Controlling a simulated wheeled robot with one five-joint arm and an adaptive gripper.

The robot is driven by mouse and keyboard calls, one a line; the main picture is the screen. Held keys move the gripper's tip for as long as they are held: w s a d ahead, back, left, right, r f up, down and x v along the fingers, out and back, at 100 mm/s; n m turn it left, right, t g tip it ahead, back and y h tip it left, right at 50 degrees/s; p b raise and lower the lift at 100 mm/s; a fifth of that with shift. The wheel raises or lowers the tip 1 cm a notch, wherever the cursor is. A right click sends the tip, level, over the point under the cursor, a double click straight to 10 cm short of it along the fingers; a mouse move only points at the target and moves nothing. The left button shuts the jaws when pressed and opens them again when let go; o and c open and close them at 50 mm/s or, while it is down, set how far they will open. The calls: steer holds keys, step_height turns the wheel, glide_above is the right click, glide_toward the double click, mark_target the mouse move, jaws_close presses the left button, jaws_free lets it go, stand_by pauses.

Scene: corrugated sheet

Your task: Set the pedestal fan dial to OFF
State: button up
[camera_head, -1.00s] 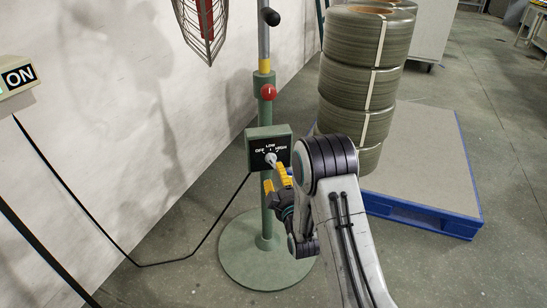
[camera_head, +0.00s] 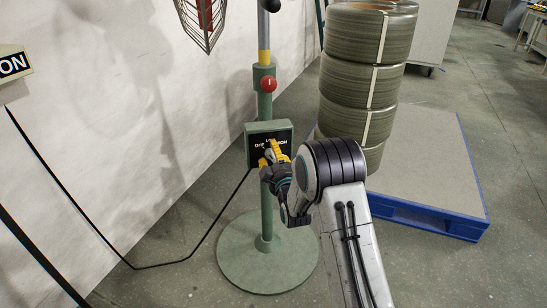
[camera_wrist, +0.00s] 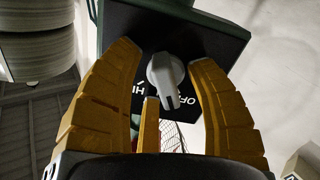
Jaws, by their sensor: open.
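The pedestal fan's green control box (camera_head: 251,137) is mounted on its post and faces me. Its dark panel carries OFF at left, LOW in the middle and HIGH at right, partly covered by my gripper (camera_head: 270,152). In the wrist view the panel appears turned over, and the pale grey dial (camera_wrist: 165,75) lies between the yellow fingers of my open gripper (camera_wrist: 163,55). The dial's pointer aims down and slightly right there, roughly at LOW or toward OFF; the LOW label is hidden. I cannot tell whether the fingers touch the dial.
The fan's round green base (camera_head: 235,255) stands on the floor, with a red knob (camera_head: 268,84) higher on the post. A stack of coils (camera_head: 365,75) stands on a blue-edged pallet (camera_head: 425,215) at right. A black cable (camera_head: 150,266) runs left along the wall.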

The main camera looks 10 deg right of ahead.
steer(key=shift+c, duration=0.2)
jaws_close()
stand_by(0.4)
